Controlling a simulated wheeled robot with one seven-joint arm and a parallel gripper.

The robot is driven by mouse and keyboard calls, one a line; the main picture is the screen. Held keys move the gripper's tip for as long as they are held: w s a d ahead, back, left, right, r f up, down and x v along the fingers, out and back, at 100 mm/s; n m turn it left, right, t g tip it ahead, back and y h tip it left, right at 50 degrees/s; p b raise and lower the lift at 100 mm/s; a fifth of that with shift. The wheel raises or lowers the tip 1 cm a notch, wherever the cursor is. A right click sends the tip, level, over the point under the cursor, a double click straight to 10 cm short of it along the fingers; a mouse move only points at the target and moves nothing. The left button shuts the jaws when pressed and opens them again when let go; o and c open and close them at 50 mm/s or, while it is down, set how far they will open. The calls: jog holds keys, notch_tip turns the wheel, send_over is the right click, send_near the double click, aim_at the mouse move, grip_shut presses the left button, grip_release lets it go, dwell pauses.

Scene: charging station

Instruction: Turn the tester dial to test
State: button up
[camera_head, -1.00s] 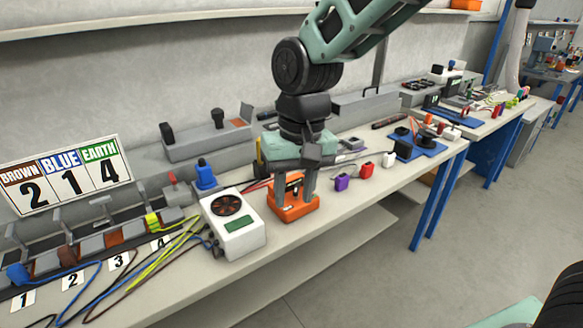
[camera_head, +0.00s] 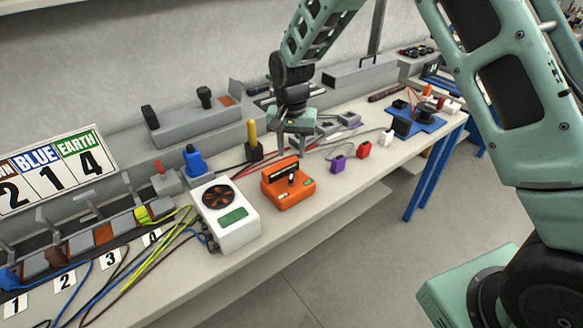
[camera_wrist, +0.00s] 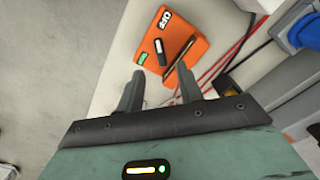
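The tester is an orange box (camera_head: 291,196) standing on the bench, with a black bar-shaped dial (camera_head: 287,176) on top. In the wrist view the tester (camera_wrist: 197,47) shows an OFF label at one edge and a small green label, its text too small to read. A black piece with a white mark (camera_wrist: 160,46) lies between these labels; exactly where the dial points I cannot tell. My gripper (camera_head: 293,132) is above and behind the tester, clear of it. In the wrist view its fingers (camera_wrist: 160,72) are apart with nothing between them.
A white box with a fan (camera_head: 233,226) stands close left of the tester. A black holder with a yellow handle (camera_head: 253,140) stands behind it. Purple (camera_head: 338,164), red (camera_head: 364,149) and white (camera_head: 386,138) plugs lie to the right. Bare bench lies in front of the tester.

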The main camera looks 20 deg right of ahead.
aim_at(292, 175)
notch_tip(292, 175, down, 8)
jog(key=shift+p, duration=0.6)
grip_shut()
